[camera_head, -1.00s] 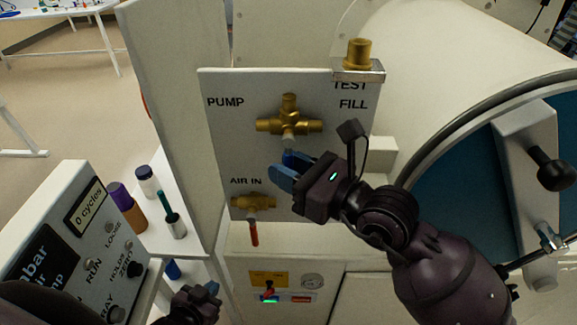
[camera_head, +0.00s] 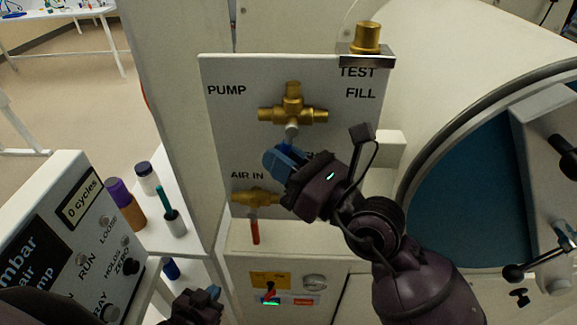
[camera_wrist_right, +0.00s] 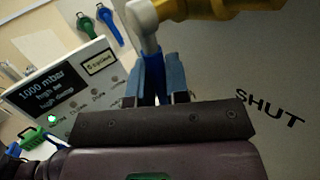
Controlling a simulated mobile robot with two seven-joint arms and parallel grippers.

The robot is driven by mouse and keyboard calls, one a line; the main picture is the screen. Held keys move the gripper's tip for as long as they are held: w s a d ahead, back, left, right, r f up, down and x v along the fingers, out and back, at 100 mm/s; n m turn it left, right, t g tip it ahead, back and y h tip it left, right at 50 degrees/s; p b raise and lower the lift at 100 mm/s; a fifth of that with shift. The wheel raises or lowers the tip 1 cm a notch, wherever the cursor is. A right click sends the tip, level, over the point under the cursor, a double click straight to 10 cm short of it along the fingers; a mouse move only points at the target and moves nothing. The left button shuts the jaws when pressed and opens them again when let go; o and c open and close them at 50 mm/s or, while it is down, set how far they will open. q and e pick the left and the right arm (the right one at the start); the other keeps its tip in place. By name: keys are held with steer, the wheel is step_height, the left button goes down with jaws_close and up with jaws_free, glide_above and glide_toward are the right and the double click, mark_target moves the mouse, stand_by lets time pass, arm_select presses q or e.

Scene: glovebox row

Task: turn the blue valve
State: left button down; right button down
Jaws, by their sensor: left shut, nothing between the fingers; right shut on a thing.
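The blue valve has a brass body (camera_head: 293,114) on the white panel, between the PUMP and TEST FILL labels. Its blue handle (camera_head: 287,147) hangs below the body, mostly hidden by my right gripper. My right gripper (camera_head: 278,160) is shut on this handle. In the right wrist view the blue fingers (camera_wrist_right: 156,78) close on the handle's lower part, and a blue upper part of the handle (camera_wrist_right: 142,22) shows by the grey hub. The word SHUT is on the panel beside it. My left gripper (camera_head: 208,297) is low at the bottom, shut and empty, away from the valve.
A second brass valve (camera_head: 256,196) with a red handle (camera_head: 255,230) sits below left at AIR IN. A brass fitting (camera_head: 366,38) stands on a bracket above right. The control box (camera_head: 60,225) and several bottles are at the left; the round glovebox door (camera_head: 470,200) is at the right.

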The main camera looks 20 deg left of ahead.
steer(key=shift+s+a+r+m+t+y+b, duration=0.15)
steer(key=shift+a+m+t+y+b, duration=0.4)
steer(key=shift+m+t+y+b, duration=0.45)
arm_select(q)
steer(key=shift+s+f+b, duration=0.15)
steer(key=shift+f+b, duration=0.05)
steer(key=shift+f, duration=0.75)
steer(key=shift+s+f+b, duration=0.1)
steer(key=shift+f+b, duration=0.05)
steer(key=shift+f, duration=0.8)
arm_select(e)
steer(key=shift+a+r+m, duration=0.2)
steer(key=shift+a+m, duration=0.05)
steer(key=shift+m, duration=0.45)
arm_select(q)
steer(key=shift+s+f, duration=0.1)
steer(key=shift+s, duration=0.05)
arm_select(e)
steer(key=shift+s+y, duration=0.1)
steer(key=shift+y, duration=0.2)
steer(key=c, duration=1.1)
jaws_free()
arm_select(q)
steer(key=shift+f, duration=0.15)
arm_select(e)
steer(key=shift+d, duration=0.1)
